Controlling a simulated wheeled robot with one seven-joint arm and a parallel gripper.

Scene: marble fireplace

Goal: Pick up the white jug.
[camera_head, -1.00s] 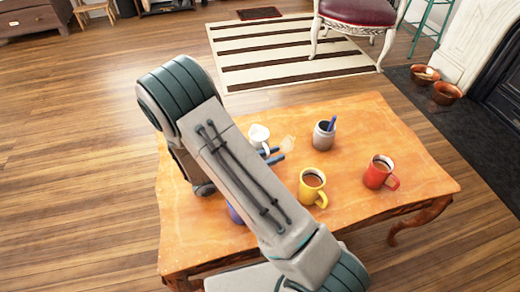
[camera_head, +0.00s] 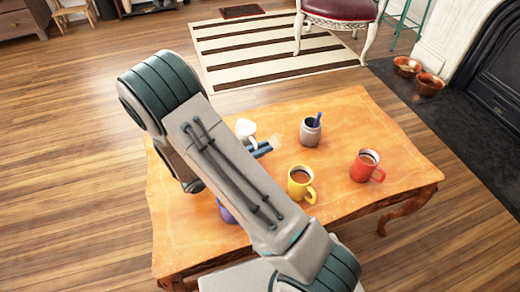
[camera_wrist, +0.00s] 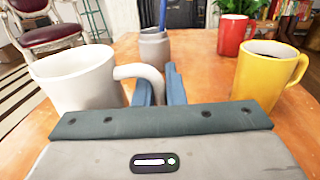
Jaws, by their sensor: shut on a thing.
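The white jug (camera_head: 245,131) is at the far left part of the wooden table, partly hidden behind my arm in the head view. In the wrist view the jug (camera_wrist: 78,84) fills the left side, upright, with its handle reaching right. My gripper (camera_wrist: 160,84) is shut on that handle, one blue-grey finger on each side. My gripper's fingers (camera_head: 262,149) also show just right of the jug in the head view. The jug's base is hidden, so I cannot tell whether it touches the table.
On the table (camera_head: 345,207) stand a grey pot with a blue pen (camera_head: 309,134), a yellow mug (camera_head: 299,188) and a red mug (camera_head: 366,170). A purple thing (camera_head: 226,212) is mostly hidden by my arm. The table's right front is clear.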

